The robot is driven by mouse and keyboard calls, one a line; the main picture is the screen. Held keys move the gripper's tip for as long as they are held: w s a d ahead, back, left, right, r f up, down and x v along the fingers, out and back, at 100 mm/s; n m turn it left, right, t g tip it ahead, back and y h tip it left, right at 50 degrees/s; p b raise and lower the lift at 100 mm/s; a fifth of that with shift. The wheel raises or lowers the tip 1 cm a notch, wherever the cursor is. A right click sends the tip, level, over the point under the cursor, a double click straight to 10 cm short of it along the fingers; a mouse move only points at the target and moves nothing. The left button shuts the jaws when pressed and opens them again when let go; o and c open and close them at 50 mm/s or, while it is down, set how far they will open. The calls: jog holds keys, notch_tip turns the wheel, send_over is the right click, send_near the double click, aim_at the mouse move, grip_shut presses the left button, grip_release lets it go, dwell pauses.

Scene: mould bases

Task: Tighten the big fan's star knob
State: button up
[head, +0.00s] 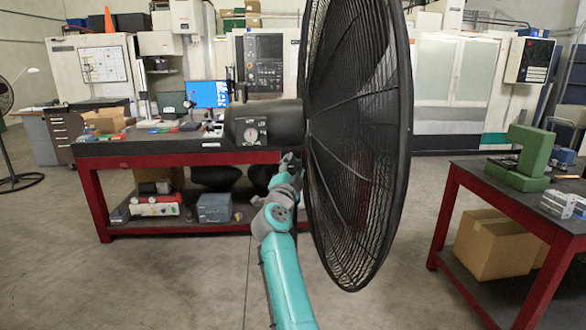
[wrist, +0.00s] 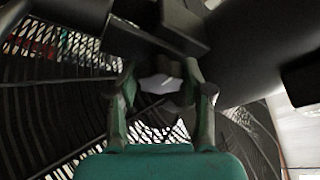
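The big fan (head: 358,120) stands close in front of me, its black wire cage seen nearly edge-on and its dark motor housing (head: 265,125) to the left. My teal arm reaches up from below, and my gripper (head: 290,163) is just under the housing, beside the cage. In the wrist view, my gripper (wrist: 160,75) has its two fingers apart, with their tips close to a dark bracket-like part (wrist: 165,35) of the fan. A pale patch and dark shapes show between the fingers. I cannot make out the star knob clearly or tell whether the fingers touch it.
A red-framed workbench (head: 180,150) stands behind the fan, with boxes and tools on its shelf. Another red-framed table (head: 520,195) stands at right, with a green block on top and a cardboard box (head: 495,245) beneath. Floor at lower left is clear.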

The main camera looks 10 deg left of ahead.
jog(key=c, duration=0.4)
jog(key=shift+c, duration=0.2)
jog(key=m+g, duration=0.1)
jog(key=m, duration=0.3)
jog(key=shift+r+h, duration=0.1)
jog(key=shift+h, duration=0.2)
jog(key=m+g, duration=0.2)
jog(key=m, duration=0.2)
jog(key=shift+r, duration=0.1)
jog(key=m+g, duration=0.1)
jog(key=m, duration=0.1)
jog(key=m+g, duration=0.1)
jog(key=m, duration=0.2)
jog(key=shift+r+y, duration=0.1)
jog(key=shift+y, duration=0.3)
jog(key=shift+d+m+g+y, duration=0.1)
jog(key=shift+m+g+y, duration=0.6)
jog(key=shift+m, duration=0.9)
